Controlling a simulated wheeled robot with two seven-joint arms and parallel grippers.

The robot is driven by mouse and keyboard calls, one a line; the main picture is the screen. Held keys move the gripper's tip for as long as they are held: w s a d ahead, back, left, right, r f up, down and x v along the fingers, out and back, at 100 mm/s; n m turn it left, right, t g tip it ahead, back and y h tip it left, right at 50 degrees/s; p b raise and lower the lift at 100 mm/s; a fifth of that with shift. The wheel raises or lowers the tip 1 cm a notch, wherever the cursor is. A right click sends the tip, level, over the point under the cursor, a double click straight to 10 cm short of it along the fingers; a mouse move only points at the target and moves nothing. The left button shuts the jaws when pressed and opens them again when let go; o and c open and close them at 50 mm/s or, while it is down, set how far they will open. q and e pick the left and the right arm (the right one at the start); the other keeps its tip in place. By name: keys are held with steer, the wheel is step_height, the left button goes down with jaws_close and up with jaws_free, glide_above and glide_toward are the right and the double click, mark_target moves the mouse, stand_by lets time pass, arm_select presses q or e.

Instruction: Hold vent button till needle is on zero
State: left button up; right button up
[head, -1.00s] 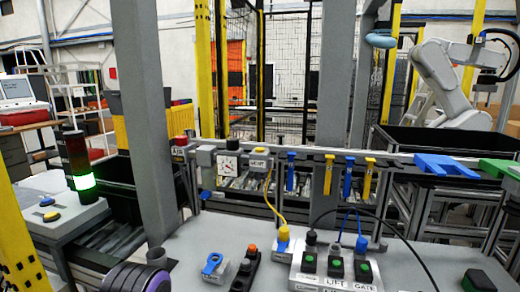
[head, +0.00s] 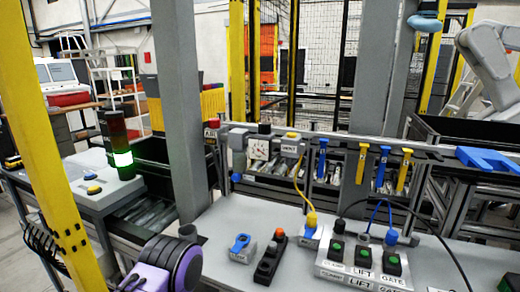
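The gauge (head: 259,147) is a white square dial on the rail behind the grey table; its needle is too small to read. Just right of it is the grey box labelled VENT (head: 290,148), with a yellow button (head: 292,134) on top and a yellow cord running down from it. Nothing touches the button. Neither of my grippers shows in the head view; only a purple and black rounded part, apparently of my arm, shows at the lower left.
On the table (head: 225,215) are a blue-topped switch (head: 240,246), a black control block (head: 269,259) and a LIFT/GATE button panel (head: 362,262). A grey post (head: 183,120) stands left of the gauge. Blue and yellow tags hang on the rail.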

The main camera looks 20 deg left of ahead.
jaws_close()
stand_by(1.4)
